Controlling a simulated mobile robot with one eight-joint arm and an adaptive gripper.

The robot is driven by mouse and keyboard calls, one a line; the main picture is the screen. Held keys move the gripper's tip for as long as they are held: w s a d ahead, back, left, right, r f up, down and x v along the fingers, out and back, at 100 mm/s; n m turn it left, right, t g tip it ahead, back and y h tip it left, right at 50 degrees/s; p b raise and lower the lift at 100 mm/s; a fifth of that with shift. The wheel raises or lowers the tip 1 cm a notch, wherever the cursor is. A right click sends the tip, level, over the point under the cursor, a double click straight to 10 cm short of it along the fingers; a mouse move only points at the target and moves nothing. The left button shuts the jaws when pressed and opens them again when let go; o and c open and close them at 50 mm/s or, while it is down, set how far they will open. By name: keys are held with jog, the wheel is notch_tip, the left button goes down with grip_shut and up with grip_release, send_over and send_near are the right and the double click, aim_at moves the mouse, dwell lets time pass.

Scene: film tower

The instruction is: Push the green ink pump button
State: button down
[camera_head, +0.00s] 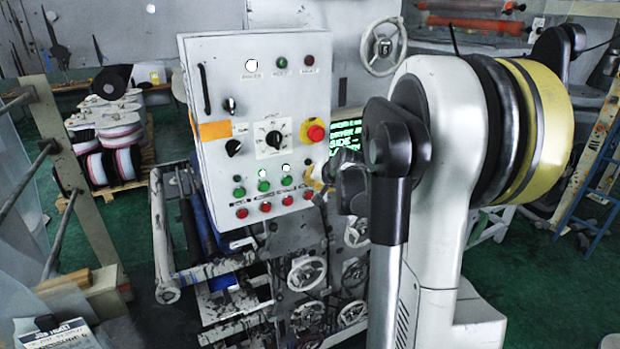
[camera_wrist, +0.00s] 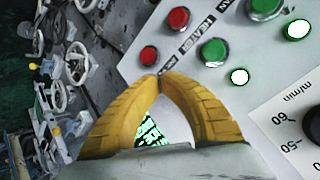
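A white control panel (camera_head: 225,80) carries a row of green buttons (camera_head: 263,186) above a row of red buttons (camera_head: 265,208). I cannot read which label says ink pump. My gripper (camera_head: 317,179) is at the panel's lower right edge, near the right end of these rows. In the wrist view, my gripper's (camera_wrist: 161,75) yellow fingers meet at the tips, shut with nothing between them. The tips are beside a red button (camera_wrist: 148,55) and a dark label strip. A green button (camera_wrist: 214,52) is to their right. Contact with the panel cannot be told. The fingers hide part of it.
A red emergency knob (camera_head: 315,132) on a yellow base sits higher on the panel. A dial (camera_head: 273,139) is left of it. White lamps (camera_wrist: 240,76) sit beside the green buttons. Handwheels (camera_head: 307,272) stand below the panel. A green-text screen (camera_head: 345,135) is behind my arm.

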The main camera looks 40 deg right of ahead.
jog(key=shift+w, duration=0.2)
dwell(0.5)
jog(key=shift+s+a, duration=0.2)
jog(key=shift+s, duration=0.75)
jog(key=s, duration=0.2)
jog(key=s+a, duration=0.1)
jog(key=s, duration=0.1)
jog(key=shift+s, duration=0.4)
